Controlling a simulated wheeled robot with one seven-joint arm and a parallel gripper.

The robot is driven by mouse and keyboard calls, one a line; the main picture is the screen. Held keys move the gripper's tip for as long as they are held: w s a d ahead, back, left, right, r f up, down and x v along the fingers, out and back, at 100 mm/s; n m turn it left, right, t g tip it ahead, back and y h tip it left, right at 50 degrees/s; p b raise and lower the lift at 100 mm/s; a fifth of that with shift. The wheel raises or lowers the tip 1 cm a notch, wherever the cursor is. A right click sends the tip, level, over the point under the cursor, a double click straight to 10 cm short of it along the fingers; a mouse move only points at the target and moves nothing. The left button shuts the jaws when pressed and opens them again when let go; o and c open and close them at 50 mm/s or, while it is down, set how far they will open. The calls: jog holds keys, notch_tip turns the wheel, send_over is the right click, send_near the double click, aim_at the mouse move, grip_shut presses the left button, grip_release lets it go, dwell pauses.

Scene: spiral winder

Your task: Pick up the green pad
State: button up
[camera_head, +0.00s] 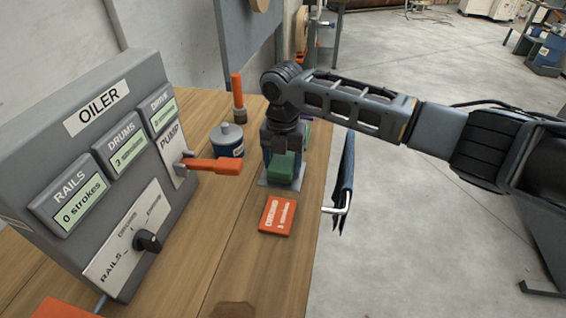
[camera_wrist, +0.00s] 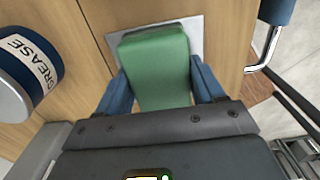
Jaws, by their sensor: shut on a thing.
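The green pad (camera_wrist: 158,62) is a rounded green block between the two blue fingers of my gripper (camera_wrist: 160,90) in the wrist view. The fingers press on it from both sides. In the head view the green pad (camera_head: 281,167) shows at the lower end of my gripper (camera_head: 282,160). A light grey plate (camera_head: 269,182) lies on the wooden bench below it, and the plate also shows around the pad in the wrist view (camera_wrist: 197,40). I cannot tell whether the pad touches the plate. The gripper points down.
A grey oiler box (camera_head: 85,150) with an orange pump handle (camera_head: 213,166) stands at left. A blue grease can (camera_head: 228,140) and an orange-handled tool (camera_head: 238,92) stand behind. A red card (camera_head: 278,215) lies in front. A dark cloth (camera_head: 345,180) hangs at the bench's right edge.

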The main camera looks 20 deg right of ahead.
aim_at(288, 158)
jog(key=shift+r, duration=0.45)
jog(key=r, duration=0.1)
jog(key=d+r+b, duration=0.1)
jog(key=r, duration=0.1)
jog(key=shift+d+r, duration=0.15)
jog(key=shift+r, duration=0.15)
jog(key=d+r, duration=0.2)
jog(key=d, duration=0.1)
jog(key=d+r+b, duration=0.1)
jog(key=d+r, duration=0.1)
jog(key=d, duration=0.2)
jog(key=d+r+b, duration=0.1)
jog(key=d+r, duration=0.1)
jog(key=d, duration=0.1)
jog(key=shift+s+d+r, duration=0.2)
jog(key=shift+s+r, duration=0.05)
jog(key=shift+s, duration=0.1)
jog(key=o, duration=0.5)
jog(key=c, duration=0.4)
jog(key=shift+f, duration=0.1)
